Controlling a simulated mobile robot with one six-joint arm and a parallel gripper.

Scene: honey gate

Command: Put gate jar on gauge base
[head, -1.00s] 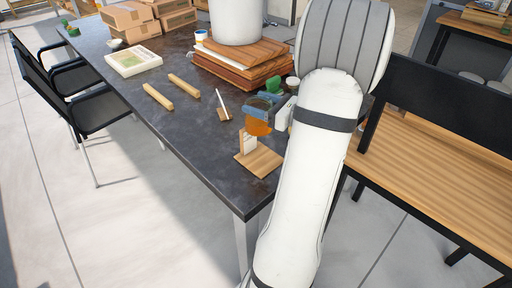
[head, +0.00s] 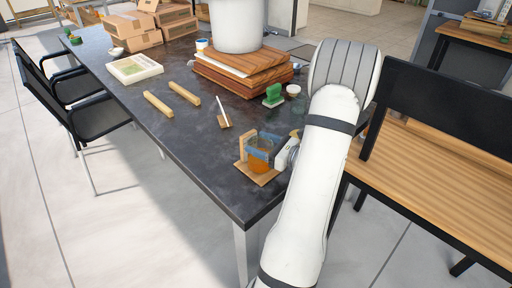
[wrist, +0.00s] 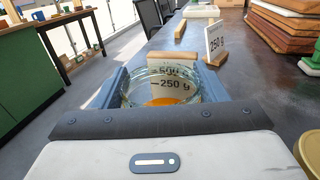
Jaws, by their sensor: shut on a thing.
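The gate jar (head: 259,161) is clear glass with orange honey low inside. My gripper (head: 264,142) is shut on it, with blue fingers on both sides. The wooden gauge base (head: 246,174) is under the jar near the table's front corner; I cannot tell whether the jar touches it or hangs just above. In the wrist view, the jar's rim (wrist: 160,72) is between the fingers (wrist: 160,92). The base's upright gauge plate (wrist: 176,72), with "250 g" and a higher mark, shows right behind the jar, seen through the glass.
A small stand with a "250 g" card (head: 223,112) is behind the base. Two wooden bars (head: 185,94), a green object (head: 273,96), and stacked boards (head: 240,72) are farther back. A yellowish round object (wrist: 311,148) is close on the right in the wrist view.

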